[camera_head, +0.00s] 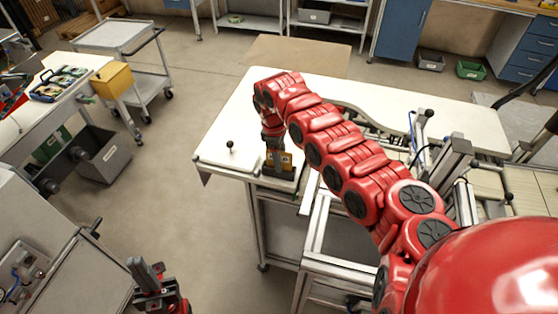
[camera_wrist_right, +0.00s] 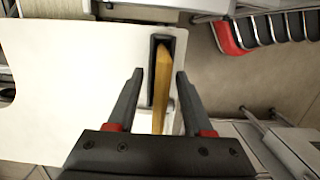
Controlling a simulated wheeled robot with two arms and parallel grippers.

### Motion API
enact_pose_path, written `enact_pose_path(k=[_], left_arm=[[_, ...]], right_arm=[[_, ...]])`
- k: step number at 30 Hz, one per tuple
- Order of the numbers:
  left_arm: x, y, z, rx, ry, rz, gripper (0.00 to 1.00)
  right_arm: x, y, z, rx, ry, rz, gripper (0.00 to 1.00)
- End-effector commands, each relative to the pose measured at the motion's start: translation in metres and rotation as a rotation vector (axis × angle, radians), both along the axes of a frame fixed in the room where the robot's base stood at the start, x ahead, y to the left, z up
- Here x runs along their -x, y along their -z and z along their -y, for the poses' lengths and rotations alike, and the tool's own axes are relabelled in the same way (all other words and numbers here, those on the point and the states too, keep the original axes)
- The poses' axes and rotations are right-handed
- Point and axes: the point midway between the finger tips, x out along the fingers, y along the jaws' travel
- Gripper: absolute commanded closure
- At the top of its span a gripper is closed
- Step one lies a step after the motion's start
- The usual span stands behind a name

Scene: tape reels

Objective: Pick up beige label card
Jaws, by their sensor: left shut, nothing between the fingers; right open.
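The beige label card (camera_wrist_right: 162,78) shows in the right wrist view as a narrow tan strip, seen nearly edge-on. It stands in a dark slotted holder (camera_wrist_right: 153,62) near the edge of the white table (camera_wrist_right: 60,75). My right gripper (camera_wrist_right: 159,73) is open, with one finger on each side of the card, and gaps show on both sides. In the head view my right gripper (camera_head: 277,150) points down at the table's left end, over the holder (camera_head: 281,183), and a yellow-tan patch (camera_head: 286,162) shows there. My left gripper (camera_head: 148,272) is shut and empty at bottom left, far from the table.
A grey cart (camera_head: 115,33) with a yellow box (camera_head: 112,80) stands at upper left. Open floor lies between the cart and the table.

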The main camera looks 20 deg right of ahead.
Motion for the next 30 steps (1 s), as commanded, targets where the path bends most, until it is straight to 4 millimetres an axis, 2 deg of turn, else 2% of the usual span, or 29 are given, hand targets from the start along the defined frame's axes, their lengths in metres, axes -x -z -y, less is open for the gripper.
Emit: enact_pose_path(k=[23,30], left_arm=[[0.0001,0.0042,0.0,0.0,0.0,0.0,1.0],[0.0001,0.0042,0.0,0.0,0.0,0.0,1.0]], right_arm=[[0.0001,0.0048,-0.0002,-0.001,0.0,-0.001,0.49],[0.0001,0.0049,-0.0002,-0.001,0.0,-0.001,0.92]])
